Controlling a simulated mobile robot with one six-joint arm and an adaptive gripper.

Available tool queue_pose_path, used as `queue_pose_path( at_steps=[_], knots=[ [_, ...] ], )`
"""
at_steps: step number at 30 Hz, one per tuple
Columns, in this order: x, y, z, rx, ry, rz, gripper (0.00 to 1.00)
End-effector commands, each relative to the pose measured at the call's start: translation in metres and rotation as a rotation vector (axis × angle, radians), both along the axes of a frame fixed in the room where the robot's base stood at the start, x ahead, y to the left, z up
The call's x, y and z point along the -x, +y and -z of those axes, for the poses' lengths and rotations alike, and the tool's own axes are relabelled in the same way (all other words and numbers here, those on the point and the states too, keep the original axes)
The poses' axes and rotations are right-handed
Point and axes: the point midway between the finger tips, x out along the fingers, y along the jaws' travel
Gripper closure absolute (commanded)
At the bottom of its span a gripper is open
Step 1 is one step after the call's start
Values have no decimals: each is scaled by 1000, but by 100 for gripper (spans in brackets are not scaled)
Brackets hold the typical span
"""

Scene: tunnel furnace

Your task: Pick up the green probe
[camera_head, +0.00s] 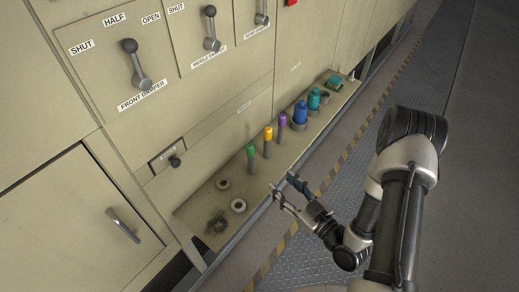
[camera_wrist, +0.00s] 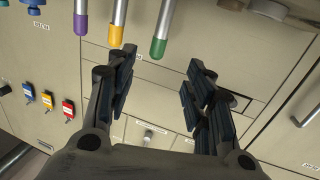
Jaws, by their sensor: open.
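The green probe (camera_head: 251,157) stands upright on the ledge, a slim grey rod with a green top. In the wrist view the green probe (camera_wrist: 158,47) hangs in from the top edge, ahead of the fingertips and nearer the left finger. My gripper (camera_head: 284,187) is open and empty, to the right of the probe near the ledge's front edge. In the wrist view my gripper (camera_wrist: 161,58) has its fingers spread wide. The probe appears apart from both fingers.
A yellow probe (camera_head: 268,134) and a purple probe (camera_head: 282,121) stand beyond the green one. Two rings (camera_head: 238,205) and a wire tangle (camera_head: 216,222) lie nearer. The furnace wall rises behind.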

Motion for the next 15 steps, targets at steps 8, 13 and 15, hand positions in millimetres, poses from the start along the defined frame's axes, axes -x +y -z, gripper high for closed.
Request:
queue_pose_path(
  at_steps=[8,13,15],
  knots=[
    [-20,20,-2,-26,-16,-2,52],
    [-50,43,-2,-26,-17,0,52],
    [-62,52,-2,-26,-16,0,52]
  ],
)
